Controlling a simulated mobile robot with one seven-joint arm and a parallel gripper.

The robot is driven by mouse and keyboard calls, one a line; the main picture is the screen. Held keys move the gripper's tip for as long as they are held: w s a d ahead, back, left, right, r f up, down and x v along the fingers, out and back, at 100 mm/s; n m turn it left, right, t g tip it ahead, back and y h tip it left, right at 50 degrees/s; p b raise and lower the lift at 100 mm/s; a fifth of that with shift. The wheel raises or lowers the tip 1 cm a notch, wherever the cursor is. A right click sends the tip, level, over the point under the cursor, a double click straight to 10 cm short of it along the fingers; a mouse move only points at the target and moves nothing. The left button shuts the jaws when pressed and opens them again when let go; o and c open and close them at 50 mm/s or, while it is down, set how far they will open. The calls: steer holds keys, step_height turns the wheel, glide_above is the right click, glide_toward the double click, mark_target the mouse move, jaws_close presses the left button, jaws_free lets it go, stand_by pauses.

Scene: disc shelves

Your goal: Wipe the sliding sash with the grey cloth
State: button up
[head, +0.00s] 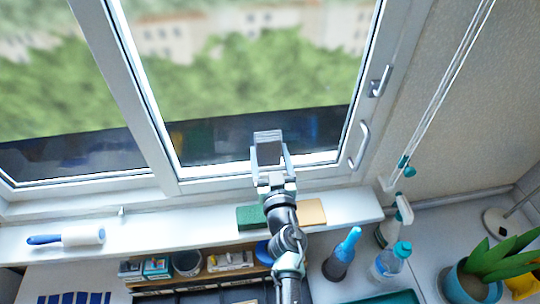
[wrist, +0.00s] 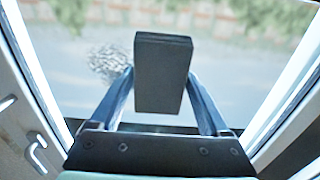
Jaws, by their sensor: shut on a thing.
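The sliding sash is the right-hand window pane in its white frame (head: 368,80); its frame also shows in the wrist view (wrist: 38,62). My gripper (head: 268,165) is in front of the sash's lower middle, above the sill. It is shut on the grey cloth (wrist: 163,72), which looks like a dark, flat-sided block between the two fingers. In the head view the cloth (head: 268,153) is partly hidden by the gripper. I cannot tell whether it touches the glass. A speckled grey patch (wrist: 110,64) shows on the glass, left of the cloth in the wrist view.
Handles (head: 378,82) stick out at the sash's right side. On the sill (head: 165,228) are a white roller (head: 68,238), a green sponge (head: 250,217) and a tan block (head: 311,212). Bottles (head: 391,262) and a potted plant (head: 485,265) stand at lower right. Pull cords hang at right.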

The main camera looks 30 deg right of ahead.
mark_target(287, 141)
steer(key=shift+w, duration=0.15)
steer(key=shift+d, duration=0.15)
